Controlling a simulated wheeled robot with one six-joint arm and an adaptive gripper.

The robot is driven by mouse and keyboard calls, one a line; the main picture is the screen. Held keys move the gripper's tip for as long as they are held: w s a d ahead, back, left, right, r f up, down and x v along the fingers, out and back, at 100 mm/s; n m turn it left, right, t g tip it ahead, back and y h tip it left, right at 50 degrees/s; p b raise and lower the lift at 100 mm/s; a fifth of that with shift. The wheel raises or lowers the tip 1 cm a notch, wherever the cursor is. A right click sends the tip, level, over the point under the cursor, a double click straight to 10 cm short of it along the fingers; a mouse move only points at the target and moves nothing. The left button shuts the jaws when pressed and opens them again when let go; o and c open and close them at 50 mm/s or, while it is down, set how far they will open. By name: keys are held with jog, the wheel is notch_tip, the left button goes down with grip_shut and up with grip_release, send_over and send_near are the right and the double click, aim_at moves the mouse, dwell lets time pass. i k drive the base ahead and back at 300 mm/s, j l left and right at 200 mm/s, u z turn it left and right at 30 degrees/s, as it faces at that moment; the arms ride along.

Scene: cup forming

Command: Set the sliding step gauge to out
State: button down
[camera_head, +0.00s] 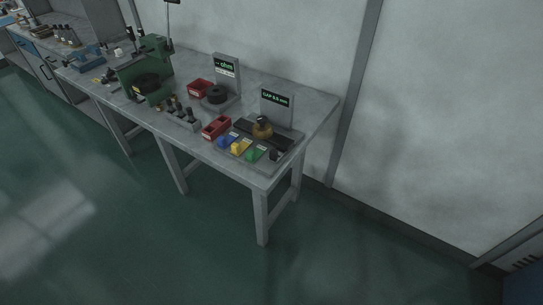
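A gauge station with a small display reading what looks like "GAP" and a mm value (275,99) stands at the right end of the workbench. In front of the display, a dark bar or rail (281,141) lies on a grey base with a brass-coloured round part (262,127) on it. Blue (225,142), yellow (238,146) and green (252,155) pieces and a small black knob (274,155) sit along its front edge. I cannot tell which part is the sliding step gauge or how it is set. My gripper is not in view.
Left of the station are red bins (214,129), a second display unit (226,70) with a black round part, a small rack of dark-topped tools (184,115) and a green press (145,75). The green floor (120,220) before the workbench (318,112) is clear.

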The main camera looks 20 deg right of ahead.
aim_at(276, 155)
jog(key=i+j, duration=0.2)
jog(key=j, duration=0.15)
jog(key=i+j, duration=0.25)
jog(key=i+j+z, duration=0.1)
jog(key=j, duration=0.35)
jog(key=i, duration=0.1)
